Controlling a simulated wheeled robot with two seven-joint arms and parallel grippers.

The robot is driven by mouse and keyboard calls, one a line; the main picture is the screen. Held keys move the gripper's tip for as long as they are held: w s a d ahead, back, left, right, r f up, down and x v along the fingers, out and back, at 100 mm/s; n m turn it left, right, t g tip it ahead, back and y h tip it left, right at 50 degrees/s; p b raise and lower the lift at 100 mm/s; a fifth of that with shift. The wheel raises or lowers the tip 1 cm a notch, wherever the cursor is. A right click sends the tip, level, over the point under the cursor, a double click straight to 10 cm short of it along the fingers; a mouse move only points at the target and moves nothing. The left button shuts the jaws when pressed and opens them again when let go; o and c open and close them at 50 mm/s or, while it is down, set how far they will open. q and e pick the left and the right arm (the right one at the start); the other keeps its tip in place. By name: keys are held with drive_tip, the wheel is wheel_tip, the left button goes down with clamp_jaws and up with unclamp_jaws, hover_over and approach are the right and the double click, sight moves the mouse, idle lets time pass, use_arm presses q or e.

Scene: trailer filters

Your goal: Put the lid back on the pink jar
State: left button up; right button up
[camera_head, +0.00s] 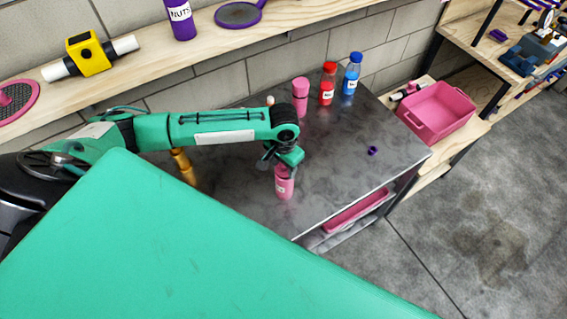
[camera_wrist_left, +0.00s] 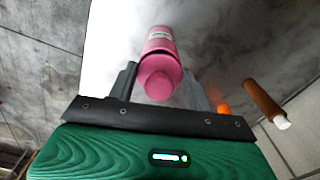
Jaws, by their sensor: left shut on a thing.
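The pink jar (camera_head: 284,188), with a white label, stands on the dark metal table (camera_head: 235,205) below my left gripper (camera_head: 284,168). It also shows in the left wrist view (camera_wrist_left: 159,34). My left gripper is shut on the pink lid (camera_wrist_left: 159,76), which lies between its two fingers in the wrist view. The lid is in line with the jar's top and looks very close to it or touching; I cannot tell whether it is seated. In the head view the fingers and wrist mostly hide the lid. My right gripper is not in view.
Behind stand another pink bottle (camera_head: 300,97), a red bottle (camera_head: 328,84) and a blue bottle (camera_head: 352,74). A small purple piece (camera_head: 372,151) lies to the right. A golden-brown object (camera_head: 184,166) stands to the left. A pink bin (camera_head: 437,110) sits beyond the table.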

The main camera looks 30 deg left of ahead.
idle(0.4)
use_arm(q)
drive_tip(key=o, duration=1.5)
drive_tip(key=shift+r, duration=0.1)
wheel_tip(320, 180, up, 5)
drive_tip(key=p, duration=0.5)
drive_tip(key=shift+r, duration=0.9)
